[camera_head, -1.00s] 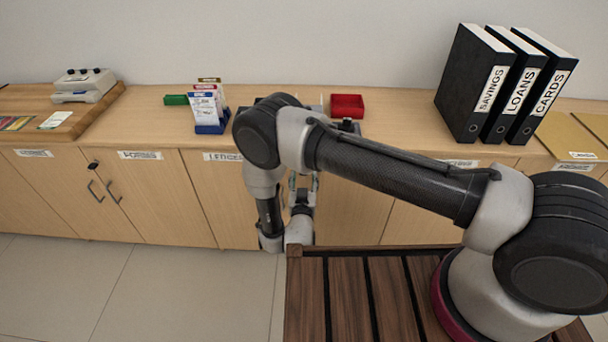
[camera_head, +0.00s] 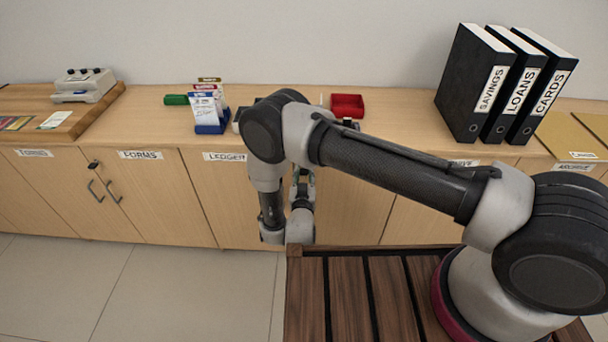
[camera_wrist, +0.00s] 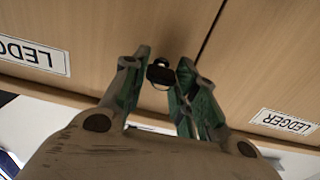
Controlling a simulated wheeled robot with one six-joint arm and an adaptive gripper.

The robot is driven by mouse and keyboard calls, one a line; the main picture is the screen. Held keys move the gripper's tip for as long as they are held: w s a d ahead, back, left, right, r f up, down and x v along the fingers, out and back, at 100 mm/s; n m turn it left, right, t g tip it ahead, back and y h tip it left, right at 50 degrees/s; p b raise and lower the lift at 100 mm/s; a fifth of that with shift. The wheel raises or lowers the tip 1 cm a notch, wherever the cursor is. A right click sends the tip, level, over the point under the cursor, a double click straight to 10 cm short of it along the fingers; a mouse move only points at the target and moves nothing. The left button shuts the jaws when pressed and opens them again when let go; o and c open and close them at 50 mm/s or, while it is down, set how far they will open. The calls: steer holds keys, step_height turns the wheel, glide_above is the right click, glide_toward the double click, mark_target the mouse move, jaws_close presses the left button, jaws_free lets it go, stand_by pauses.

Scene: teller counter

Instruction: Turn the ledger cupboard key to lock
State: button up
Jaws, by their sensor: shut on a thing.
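In the wrist view, the small dark key (camera_wrist: 160,74) sits in its lock near the seam between two wooden ledger cupboard doors (camera_wrist: 110,25). My gripper (camera_wrist: 164,64) has its two green-lined fingers on either side of the key and is shut on it. White LEDGER labels show on both doors, upside down in this view. In the head view, a ledger cupboard door (camera_head: 218,190) shows its label partly covered by my arm. The key and lock are hidden there behind my arm.
On the counter above stand a leaflet holder (camera_head: 208,112), a red tray (camera_head: 347,105) and black binders (camera_head: 480,90). The forms cupboard (camera_head: 150,195) with metal handles is to the left. A dark slatted wooden surface (camera_head: 345,295) lies below my arm.

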steer(key=n, duration=0.4)
steer(key=shift+n, duration=0.4)
steer(key=n, duration=0.4)
steer(key=shift+a+n, duration=0.1)
steer(key=shift+n, duration=0.2)
steer(key=n, duration=0.4)
steer(key=shift+f, duration=0.1)
steer(key=shift+f+n, duration=0.1)
steer(key=shift+n, duration=2)
steer(key=o, duration=1)
steer(key=shift+o, duration=0.2)
